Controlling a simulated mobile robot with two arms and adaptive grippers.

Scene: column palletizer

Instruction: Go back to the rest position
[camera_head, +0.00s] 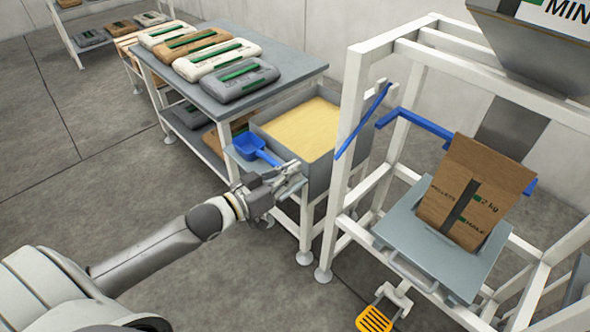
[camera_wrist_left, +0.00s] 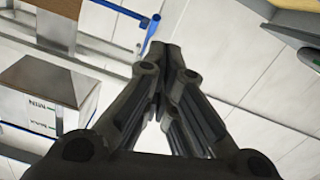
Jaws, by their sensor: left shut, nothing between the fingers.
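My left arm comes in from the lower left of the head view. Its gripper (camera_head: 290,178) is shut and empty, beside the front of the grey bin and just right of the blue scoop (camera_head: 254,147). The scoop lies on a small shelf at the bin's left side, apart from the fingers as far as I can tell. In the left wrist view the fingertips (camera_wrist_left: 160,52) meet, with nothing between them. My right gripper is not in view.
The grey bin (camera_head: 318,178) holds yellow grain. Several bags lie on the table (camera_head: 205,95) behind. A brown paper bag (camera_head: 472,195) stands on the grey platform (camera_head: 425,245) inside the white frame (camera_head: 347,130), below the hopper (camera_head: 535,45). Open floor (camera_head: 100,170) lies left.

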